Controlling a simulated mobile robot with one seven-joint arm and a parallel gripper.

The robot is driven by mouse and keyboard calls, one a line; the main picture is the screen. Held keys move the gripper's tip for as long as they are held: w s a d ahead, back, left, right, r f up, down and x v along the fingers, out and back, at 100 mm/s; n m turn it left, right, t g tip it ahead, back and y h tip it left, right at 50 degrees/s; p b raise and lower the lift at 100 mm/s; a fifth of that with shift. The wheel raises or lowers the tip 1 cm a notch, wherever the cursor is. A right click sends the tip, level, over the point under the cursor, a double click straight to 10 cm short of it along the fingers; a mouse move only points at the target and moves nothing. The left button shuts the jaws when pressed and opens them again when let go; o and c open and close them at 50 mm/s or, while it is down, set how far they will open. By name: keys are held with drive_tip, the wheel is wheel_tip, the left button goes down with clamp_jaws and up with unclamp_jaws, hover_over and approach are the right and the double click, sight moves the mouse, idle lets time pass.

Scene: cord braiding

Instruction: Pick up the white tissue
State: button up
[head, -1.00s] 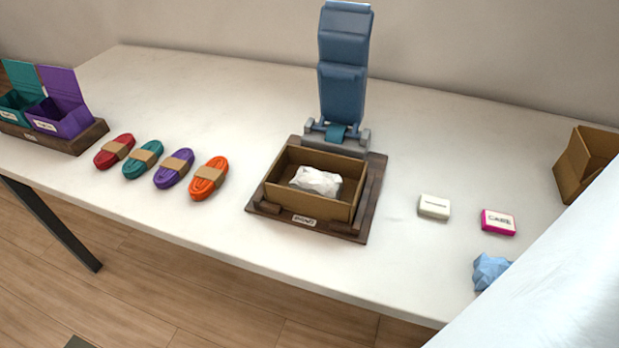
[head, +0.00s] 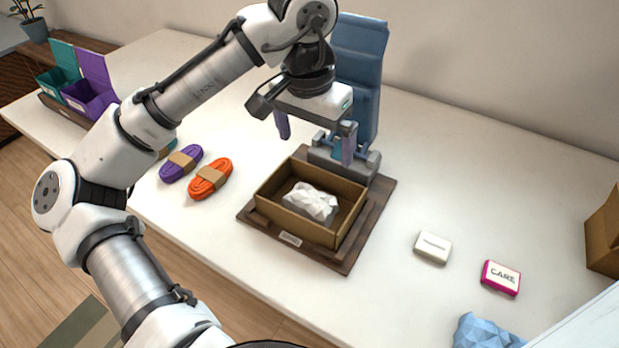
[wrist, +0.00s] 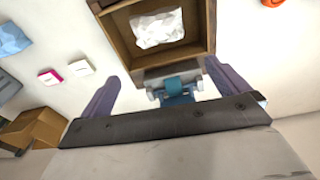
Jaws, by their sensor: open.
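The white tissue (head: 311,203) is a crumpled sheet lying inside an open brown cardboard box (head: 268,203). The box sits on a dark wooden tray (head: 345,262). The tissue also shows in the wrist view (wrist: 157,28), inside the box near the top edge. My gripper (head: 315,143) is open and empty, with its two purple-grey fingers apart. It is above the table, behind and above the box, in front of the blue upright stand. It does not touch the tissue.
A blue padded stand (head: 357,75) rises right behind the box. Orange (head: 210,179) and purple (head: 181,163) cord bundles lie left of it. A white box (head: 433,248), a pink CARE box (head: 501,278) and a blue crumpled tissue (head: 484,332) lie to the right.

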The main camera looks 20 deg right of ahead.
drive_tip(key=a+f+y, duration=0.1)
drive_tip(key=f, duration=0.1)
hover_over(311, 195)
drive_tip(key=f, duration=0.6)
drive_tip(key=shift+a, duration=0.25)
drive_tip(key=shift+d+f, duration=0.2)
drive_tip(key=shift+f, duration=3.05)
drive_tip(key=c, duration=0.7)
